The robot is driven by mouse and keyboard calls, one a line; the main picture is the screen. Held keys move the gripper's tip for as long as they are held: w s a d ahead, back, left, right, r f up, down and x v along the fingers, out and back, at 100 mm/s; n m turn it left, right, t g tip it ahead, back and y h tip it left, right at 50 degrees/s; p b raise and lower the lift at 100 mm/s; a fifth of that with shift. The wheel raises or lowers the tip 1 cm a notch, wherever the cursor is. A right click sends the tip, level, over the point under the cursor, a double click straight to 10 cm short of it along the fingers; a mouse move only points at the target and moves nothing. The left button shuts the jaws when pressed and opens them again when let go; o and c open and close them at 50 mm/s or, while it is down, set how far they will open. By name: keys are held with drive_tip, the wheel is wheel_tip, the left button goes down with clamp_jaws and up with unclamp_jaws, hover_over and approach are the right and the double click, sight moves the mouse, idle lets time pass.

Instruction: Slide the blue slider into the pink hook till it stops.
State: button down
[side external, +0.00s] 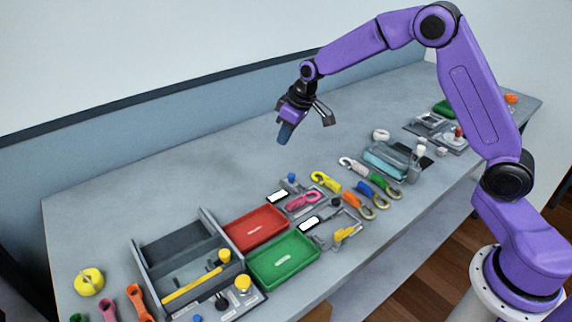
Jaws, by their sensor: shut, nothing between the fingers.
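The pink hook (303,202) lies on a grey plate right of the red tray, among several coloured hooks. A small blue piece (291,178) sits at the back of that plate, just behind and left of the pink hook and apart from it. It looks like the blue slider, but it is too small to be sure. My gripper (284,134) is in the air above and behind the pink hook, fingers pointing down. It is shut and empty, well clear of the bench.
A red tray (257,228) and a green tray (283,259) lie left of the hooks. A grey divided box (150,275) stands further left. Yellow (325,181), orange and blue hooks and a teal box (386,161) are to the right. The bench's back left is clear.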

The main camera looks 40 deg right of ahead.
hover_over(286, 180)
drive_tip(key=w+a, duration=0.2)
drive_tip(key=w, duration=0.1)
drive_tip(key=f, duration=1)
drive_tip(key=shift+w+d, duration=0.1)
drive_tip(key=shift+w, duration=0.1)
drive_tip(key=shift+s+d, duration=0.3)
drive_tip(key=shift+s, duration=0.25)
drive_tip(key=shift+s+d, duration=0.25)
drive_tip(key=shift+s, duration=0.25)
drive_tip(key=shift+s+d+f, duration=0.15)
drive_tip(key=shift+s, duration=0.2)
drive_tip(key=shift+s+d+f, duration=0.15)
drive_tip(key=shift+s, duration=0.2)
drive_tip(key=shift+s, duration=0.6)
